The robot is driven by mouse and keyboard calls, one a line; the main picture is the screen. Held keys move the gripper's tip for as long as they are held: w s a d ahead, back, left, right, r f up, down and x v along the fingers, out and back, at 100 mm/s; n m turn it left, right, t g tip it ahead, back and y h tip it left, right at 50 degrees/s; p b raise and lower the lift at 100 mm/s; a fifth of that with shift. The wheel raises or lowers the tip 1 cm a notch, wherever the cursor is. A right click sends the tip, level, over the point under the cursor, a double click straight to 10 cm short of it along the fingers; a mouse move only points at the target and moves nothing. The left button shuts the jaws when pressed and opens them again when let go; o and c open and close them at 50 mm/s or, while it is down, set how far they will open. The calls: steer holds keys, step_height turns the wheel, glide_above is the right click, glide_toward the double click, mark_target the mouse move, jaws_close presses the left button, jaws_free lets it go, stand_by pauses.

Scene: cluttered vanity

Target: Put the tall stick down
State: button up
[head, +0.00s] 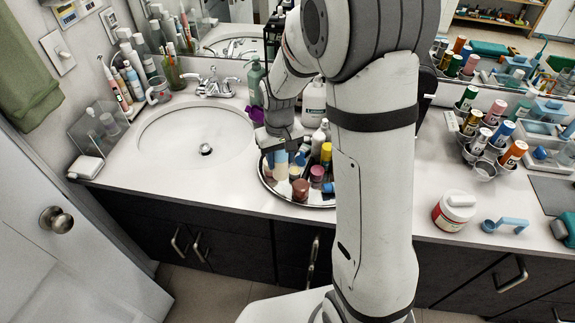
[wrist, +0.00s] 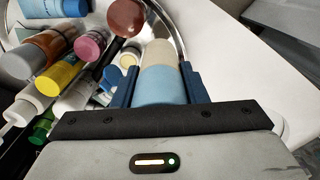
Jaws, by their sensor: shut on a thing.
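My gripper (head: 281,152) reaches down over the left part of a round mirrored tray (head: 265,182). In the wrist view its two dark blue fingers (wrist: 160,88) are shut on the sides of the tall stick (wrist: 162,56), which has a light blue part and a cream part. In the head view the stick (head: 281,172) looks upright among the tray's items, partly covered by the gripper. I cannot tell whether its lower end touches the tray.
A brown-capped jar (head: 300,190) stands close by on the tray, with a pink-topped item (head: 317,173) and a yellow bottle (head: 326,153). The sink (head: 190,140) is left. A red-and-white jar (head: 454,210) stands right. Counter front of the sink is clear.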

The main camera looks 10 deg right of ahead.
mark_target(281, 171)
step_height(281, 171, down, 5)
steer(key=shift+f+p, duration=0.15)
steer(key=shift+p, duration=0.2)
steer(key=shift+s, duration=0.1)
steer(key=shift+f, duration=0.2)
steer(key=o, duration=1)
steer(key=shift+r, duration=0.1)
